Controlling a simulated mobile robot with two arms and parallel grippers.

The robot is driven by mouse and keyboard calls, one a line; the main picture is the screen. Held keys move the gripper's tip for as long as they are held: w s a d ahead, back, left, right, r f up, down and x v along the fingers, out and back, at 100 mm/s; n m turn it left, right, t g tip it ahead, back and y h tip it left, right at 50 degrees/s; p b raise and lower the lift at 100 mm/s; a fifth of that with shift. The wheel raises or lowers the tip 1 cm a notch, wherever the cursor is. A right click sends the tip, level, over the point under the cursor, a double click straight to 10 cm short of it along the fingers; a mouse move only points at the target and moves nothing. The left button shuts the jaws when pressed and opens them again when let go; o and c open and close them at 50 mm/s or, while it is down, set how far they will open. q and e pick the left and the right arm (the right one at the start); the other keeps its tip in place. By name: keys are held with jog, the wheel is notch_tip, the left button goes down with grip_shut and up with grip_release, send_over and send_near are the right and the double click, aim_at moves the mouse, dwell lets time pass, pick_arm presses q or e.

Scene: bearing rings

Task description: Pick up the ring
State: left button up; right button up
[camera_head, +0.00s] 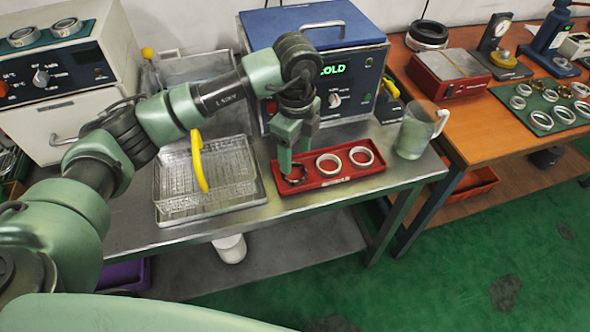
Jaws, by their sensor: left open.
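A red tray (318,181) on the metal bench holds a row of three rings. The middle ring (328,172) and the right ring (361,164) are pale metal and lie flat. The left ring (296,182) looks darker and is partly hidden by my left gripper (290,168). That gripper points down over the left end of the tray, open, with its fingertips at the left ring. I cannot tell whether they touch it. My right gripper is not in view.
A blue-topped box with a lit display (333,70) stands behind the tray. A wire basket with a yellow handle (201,160) is on the left, and a clear jug (413,130) on the right. A wooden table (470,125) with more rings stands further right.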

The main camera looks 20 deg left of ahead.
aim_at(294, 171)
pick_arm(q)
jog(key=f, duration=0.4)
jog(key=shift+a+f+p, duration=0.25)
jog(key=shift+f+p, duration=0.1)
jog(key=shift+p, duration=0.05)
jog(key=shift+f, duration=0.35)
jog(key=c, duration=1)
jog(key=shift+r, duration=0.1)
